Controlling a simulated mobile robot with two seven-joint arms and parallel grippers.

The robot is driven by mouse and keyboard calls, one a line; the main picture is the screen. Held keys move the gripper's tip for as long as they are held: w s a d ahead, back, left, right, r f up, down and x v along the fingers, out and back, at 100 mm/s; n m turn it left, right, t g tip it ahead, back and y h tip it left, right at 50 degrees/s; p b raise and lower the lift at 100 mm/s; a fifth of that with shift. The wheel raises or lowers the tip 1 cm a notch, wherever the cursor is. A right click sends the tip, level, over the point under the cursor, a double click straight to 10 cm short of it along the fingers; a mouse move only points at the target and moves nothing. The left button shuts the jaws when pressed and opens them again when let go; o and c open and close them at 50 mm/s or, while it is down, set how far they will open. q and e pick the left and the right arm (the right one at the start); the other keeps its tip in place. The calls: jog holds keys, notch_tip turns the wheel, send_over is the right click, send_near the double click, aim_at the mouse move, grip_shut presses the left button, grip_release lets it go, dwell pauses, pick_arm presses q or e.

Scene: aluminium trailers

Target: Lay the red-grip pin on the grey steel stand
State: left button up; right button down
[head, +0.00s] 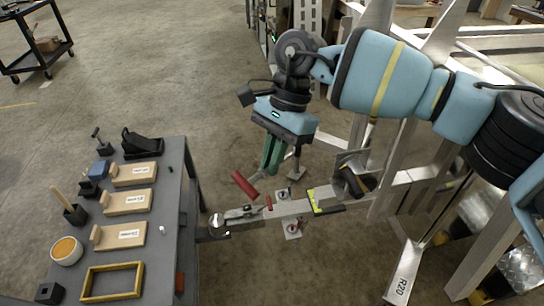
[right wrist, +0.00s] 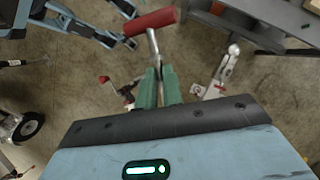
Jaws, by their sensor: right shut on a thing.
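The red-grip pin shows in the head view as a red handle (head: 244,184) below and left of my right gripper (head: 270,166). In the right wrist view its red grip (right wrist: 150,22) and a length of metal shank show beyond the green fingers (right wrist: 158,78), which are shut on the shank. The pin is held in the air, apart from the stand. The grey steel stand (head: 172,192) is at the left of the head view, with its dark top carrying several things. In the right wrist view a grey edge (right wrist: 262,28), apparently the stand's, shows at upper right. My left gripper is not in view.
On the stand are several labelled wooden blocks (head: 126,202), a bowl (head: 66,251), a yellow frame (head: 112,282) and black holders. Bare top shows along its right side. An aluminium trailer tongue (head: 290,208) reaches toward the stand. A black cart (head: 36,45) stands far back.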

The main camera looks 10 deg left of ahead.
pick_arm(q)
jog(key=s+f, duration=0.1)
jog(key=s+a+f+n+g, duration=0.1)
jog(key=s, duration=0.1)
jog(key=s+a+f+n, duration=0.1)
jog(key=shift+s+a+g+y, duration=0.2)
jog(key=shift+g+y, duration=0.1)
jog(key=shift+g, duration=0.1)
pick_arm(e)
jog(key=s+d+f+n+h, duration=0.1)
jog(key=s+d+f+n, duration=0.1)
jog(key=d, duration=0.6)
jog(key=s+d+f+n+h, duration=0.1)
jog(key=s+d+f+n, duration=0.2)
jog(key=d, duration=0.6)
jog(key=s+d+f+n+h, duration=0.1)
jog(key=s+d+f+n, duration=0.2)
jog(key=d+f, duration=0.2)
jog(key=d, duration=0.3)
jog(key=shift+s+d+g, duration=0.15)
jog(key=shift+d+g, duration=0.15)
jog(key=shift+g, duration=0.1)
jog(key=shift+a, duration=0.1)
